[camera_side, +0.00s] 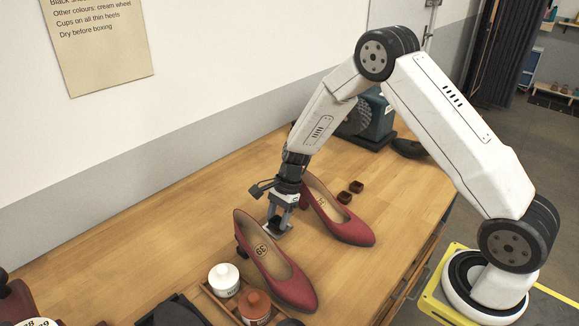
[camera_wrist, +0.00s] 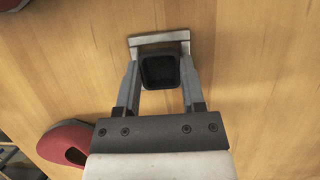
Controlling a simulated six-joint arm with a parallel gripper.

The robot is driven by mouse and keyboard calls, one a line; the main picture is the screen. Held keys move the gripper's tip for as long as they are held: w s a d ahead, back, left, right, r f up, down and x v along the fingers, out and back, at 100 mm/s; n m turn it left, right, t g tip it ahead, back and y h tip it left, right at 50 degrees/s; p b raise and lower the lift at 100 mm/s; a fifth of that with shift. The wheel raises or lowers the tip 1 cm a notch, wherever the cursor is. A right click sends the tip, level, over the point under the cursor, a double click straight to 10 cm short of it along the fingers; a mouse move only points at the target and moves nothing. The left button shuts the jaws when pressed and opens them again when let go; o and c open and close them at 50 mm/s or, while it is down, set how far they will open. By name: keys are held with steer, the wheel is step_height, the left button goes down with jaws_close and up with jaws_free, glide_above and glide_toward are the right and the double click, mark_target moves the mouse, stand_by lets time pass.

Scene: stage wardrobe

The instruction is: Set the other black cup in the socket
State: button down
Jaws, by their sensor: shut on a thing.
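A small square black cup (camera_wrist: 160,72) sits between the fingers of my gripper (camera_wrist: 161,80) in the wrist view, its hollow facing the camera. My gripper is shut on it. In the side view my gripper (camera_side: 277,226) points down low over the wooden table, between two red heeled shoes. A pale grey bar (camera_wrist: 158,40) lies just beyond the cup; I cannot tell whether it is part of my fingers. The near red shoe (camera_side: 290,287) has a dark piece at its heel (camera_side: 241,242). I cannot make out the socket.
The far red shoe (camera_side: 345,227) stands close to the right of my gripper. Two small brown cups (camera_side: 356,187) lie behind it. A white jar (camera_side: 224,279) and an orange-brown jar (camera_side: 255,306) stand in a wooden tray in front. A green machine (camera_side: 376,118) stands at the back.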

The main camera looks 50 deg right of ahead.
steer(key=shift+f, duration=0.25)
stand_by(0.4)
steer(key=shift+c, duration=0.5)
jaws_free()
steer(key=shift+r, duration=0.15)
steer(key=shift+r, duration=3.35)
